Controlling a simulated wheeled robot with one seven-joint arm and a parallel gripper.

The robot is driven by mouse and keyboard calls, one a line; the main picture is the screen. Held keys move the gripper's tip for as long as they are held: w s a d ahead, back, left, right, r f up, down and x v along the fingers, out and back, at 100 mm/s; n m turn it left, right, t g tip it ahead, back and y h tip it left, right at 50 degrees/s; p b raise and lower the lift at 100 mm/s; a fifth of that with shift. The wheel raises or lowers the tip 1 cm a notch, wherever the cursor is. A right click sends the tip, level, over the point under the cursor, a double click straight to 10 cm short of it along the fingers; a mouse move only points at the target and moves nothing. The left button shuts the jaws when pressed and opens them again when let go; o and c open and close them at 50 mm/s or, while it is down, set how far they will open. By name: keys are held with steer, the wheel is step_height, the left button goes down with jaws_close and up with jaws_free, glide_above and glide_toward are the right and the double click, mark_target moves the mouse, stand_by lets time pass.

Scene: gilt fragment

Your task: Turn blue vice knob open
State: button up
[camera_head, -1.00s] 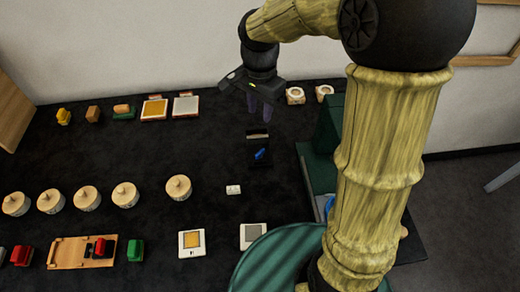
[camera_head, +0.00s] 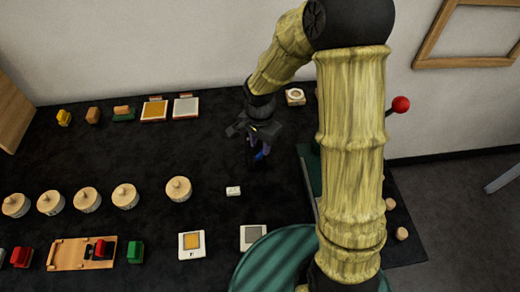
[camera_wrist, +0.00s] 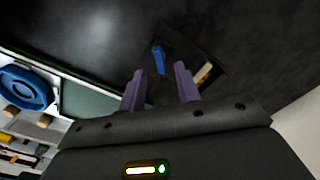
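A small blue knob (camera_head: 260,155) stands on a dark block on the black table. In the wrist view the blue knob (camera_wrist: 159,58) appears as a narrow bar on the dark block (camera_wrist: 182,44). My gripper (camera_head: 255,146) is over the block from behind in the head view and hides most of it. In the wrist view my gripper (camera_wrist: 159,70) is open, with two purple fingers apart and nothing between them. The knob shows just beyond the gap between the fingertips; contact is not visible.
A green machine (camera_head: 308,165) stands to the right, partly hidden by my arm; a red ball (camera_head: 401,104) shows beyond it. A larger blue round part (camera_wrist: 25,88) shows in the wrist view. A small white block (camera_head: 233,191) and round lidded pots (camera_head: 178,188) stand nearby.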

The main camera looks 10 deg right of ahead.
mark_target(260, 153)
steer(key=shift+f, duration=1.75)
steer(key=shift+c, duration=0.4)
jaws_close()
steer(key=shift+n, duration=0.4)
